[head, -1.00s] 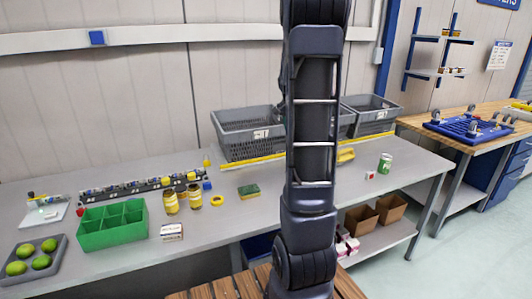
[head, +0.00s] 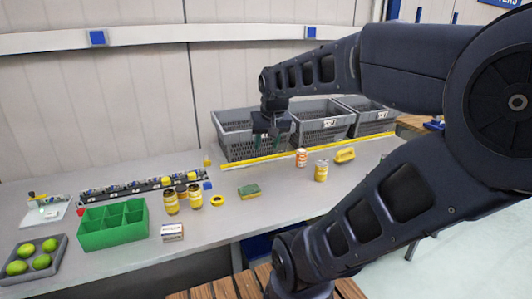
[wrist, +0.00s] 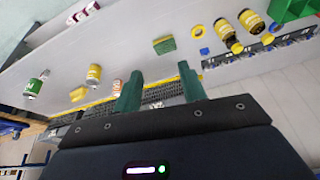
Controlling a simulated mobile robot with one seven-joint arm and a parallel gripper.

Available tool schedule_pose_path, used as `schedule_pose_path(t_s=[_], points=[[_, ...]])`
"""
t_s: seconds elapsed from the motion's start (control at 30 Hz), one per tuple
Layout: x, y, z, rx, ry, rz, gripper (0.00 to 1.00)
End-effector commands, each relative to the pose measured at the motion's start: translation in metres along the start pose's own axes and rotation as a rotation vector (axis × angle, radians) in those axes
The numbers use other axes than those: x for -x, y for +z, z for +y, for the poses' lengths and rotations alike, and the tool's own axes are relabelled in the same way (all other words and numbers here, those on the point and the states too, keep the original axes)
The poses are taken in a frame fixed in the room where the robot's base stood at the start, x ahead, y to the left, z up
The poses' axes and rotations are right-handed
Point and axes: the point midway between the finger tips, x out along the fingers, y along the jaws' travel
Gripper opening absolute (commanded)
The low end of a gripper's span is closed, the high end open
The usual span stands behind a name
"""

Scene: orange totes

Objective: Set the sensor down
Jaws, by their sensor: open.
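My gripper (head: 268,140) is open and empty, above the back of the bench in front of the left grey crate. In the wrist view its two green fingers (wrist: 160,88) stand apart with nothing between them. I cannot tell for sure which thing is the sensor. Small blue and yellow parts sit in a dark rack (head: 130,188) along the left back of the bench. A small yellow piece (head: 207,162) and a small blue piece (head: 207,185) are near the rack's right end.
A green sponge (head: 248,190), a yellow ring (head: 217,200), jars (head: 195,196), a yellow-labelled jar (head: 321,171) and an orange can (head: 301,157) stand on the bench (head: 270,220). Grey crates (head: 318,122) line the back. A green divided bin (head: 112,224) is at left. The front middle is clear.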

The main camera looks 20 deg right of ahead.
Motion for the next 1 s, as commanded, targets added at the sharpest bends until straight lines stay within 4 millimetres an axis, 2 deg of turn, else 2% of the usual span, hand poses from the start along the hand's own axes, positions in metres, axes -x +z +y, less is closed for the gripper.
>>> schedule_pose_path(t_s=[0.1,0.23,0.67,0.77,0.93,1.0], points=[[0.004,0.026,-0.008,0.078,-0.008,0.013,0.41],[0.006,0.042,-0.013,0.129,-0.011,0.018,0.41],[0.006,0.048,-0.014,0.147,-0.013,0.019,0.41],[0.006,0.048,-0.014,0.147,-0.012,0.019,0.57],[0.006,0.048,-0.014,0.147,-0.012,0.019,0.90],[0.006,0.047,-0.014,0.145,-0.013,0.019,1.00]])
